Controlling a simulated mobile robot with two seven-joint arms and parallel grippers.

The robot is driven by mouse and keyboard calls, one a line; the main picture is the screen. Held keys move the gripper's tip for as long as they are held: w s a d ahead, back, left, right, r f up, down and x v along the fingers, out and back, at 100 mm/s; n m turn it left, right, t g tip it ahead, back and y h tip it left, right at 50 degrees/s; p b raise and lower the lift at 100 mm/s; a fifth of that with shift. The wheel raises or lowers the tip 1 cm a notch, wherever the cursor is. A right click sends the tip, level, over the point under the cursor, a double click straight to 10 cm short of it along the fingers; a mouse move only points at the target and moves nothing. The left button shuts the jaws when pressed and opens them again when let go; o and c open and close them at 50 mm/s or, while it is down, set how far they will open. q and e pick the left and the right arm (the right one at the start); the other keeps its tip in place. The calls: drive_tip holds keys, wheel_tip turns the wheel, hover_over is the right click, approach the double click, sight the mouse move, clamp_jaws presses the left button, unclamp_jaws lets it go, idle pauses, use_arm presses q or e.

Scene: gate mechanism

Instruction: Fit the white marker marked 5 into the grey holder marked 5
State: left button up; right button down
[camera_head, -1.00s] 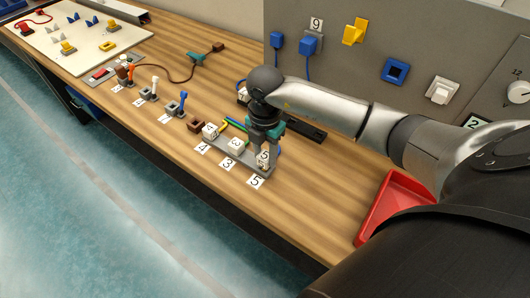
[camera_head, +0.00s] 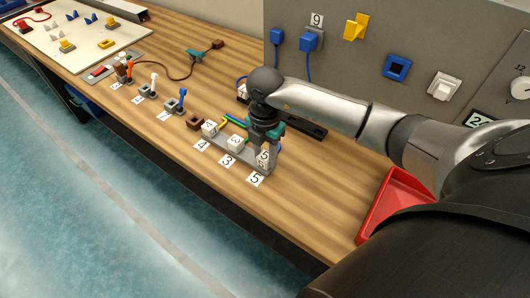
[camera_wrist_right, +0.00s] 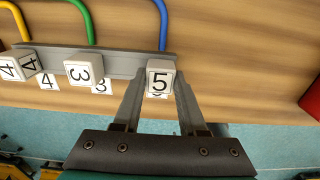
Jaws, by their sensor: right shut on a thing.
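The white marker marked 5 (camera_wrist_right: 160,78) is a small cube between the fingertips of my right gripper (camera_wrist_right: 160,88), which is shut on it. The marker also shows in the head view (camera_head: 262,158), at the near right end of the grey holder strip (camera_head: 224,153). In the wrist view the strip (camera_wrist_right: 125,62) runs behind the marker, and the label card 5 is mostly hidden beneath it. The card 5 (camera_head: 255,179) shows in the head view. I cannot tell whether the marker is seated or just above the strip. My left gripper is out of view.
The white markers 3 (camera_wrist_right: 83,70) and 4 (camera_wrist_right: 17,66) stand along the same strip, to the left. Blue, green and yellow rods lie behind it. A red tray (camera_head: 393,205) is at the right, and a grey panel with switches stands behind. The table's front edge is close.

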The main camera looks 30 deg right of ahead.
drive_tip(key=shift+f, duration=0.3)
idle(0.5)
drive_tip(key=shift+c, duration=1.8)
unclamp_jaws()
drive_tip(key=shift+r, duration=0.1)
wheel_tip(320, 180, up, 15)
drive_tip(key=p, duration=0.1)
drive_tip(key=shift+p, duration=0.3)
